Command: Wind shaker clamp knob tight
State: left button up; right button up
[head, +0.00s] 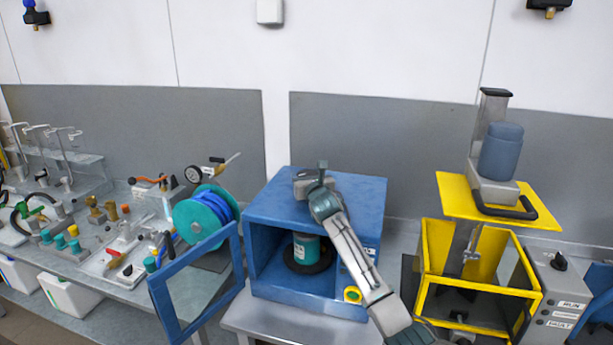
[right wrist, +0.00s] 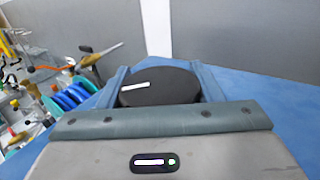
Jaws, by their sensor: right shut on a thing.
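The blue shaker cabinet (head: 345,190) stands at the middle of the bench with its framed door (head: 160,295) swung open to the left. Inside, a teal can (head: 306,249) stands upright on a dark round plate. The clamp knob (right wrist: 160,88) is a black disc with a white mark, above the cabinet's blue top in the right wrist view. My right gripper (head: 310,178) is over the cabinet top, its two blue-grey fingers on either side of the knob and shut on it. In the head view the gripper mostly hides the knob. My left gripper is out of view.
A yellow-framed machine (head: 480,300) with a blue motor (head: 501,152) stands to the right, beside a grey control box (head: 562,290). A teal and blue reel (head: 205,215) stands left of the cabinet. The left bench is crowded with fittings and tools.

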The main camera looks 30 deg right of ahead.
jog(key=shift+h, duration=0.3)
jog(key=shift+d+f+m+g+h+b, duration=0.1)
jog(key=shift+f+m+g+h+b, duration=0.1)
jog(key=shift+m+g+h+b, duration=1)
jog(key=m+g+h, duration=0.1)
jog(key=m+h, duration=0.1)
jog(key=m+g+h+b, duration=0.1)
jog(key=g+h, duration=0.1)
jog(key=m+g+h+b, duration=0.1)
jog(key=m+g+h, duration=0.1)
jog(key=shift+s+d+m+h, duration=0.25)
jog(key=shift+m+h, duration=0.05)
jog(key=m+g+b, duration=0.1)
jog(key=m+g+h, duration=0.1)
jog(key=g, duration=0.1)
jog(key=m+g+h+b, duration=0.1)
jog(key=g, duration=0.1)
jog(key=shift+s+d+m+b, duration=0.15)
jog(key=shift+s+m+b, duration=0.1)
jog(key=shift+m+b, duration=0.05)
jog(key=shift+s+r+m+g+h+b, duration=0.1)
jog(key=shift+s+m+g+h+b, duration=0.1)
jog(key=shift+m+g+b, duration=1.05)
jog(key=shift+s+r+m+g+h+b, duration=0.15)
jog(key=shift+m+g, duration=0.6)
jog(key=shift+g, duration=1.3)
jog(key=shift+f, duration=0.1)
jog(key=o, duration=1)
jog(key=shift+c, duration=0.2)
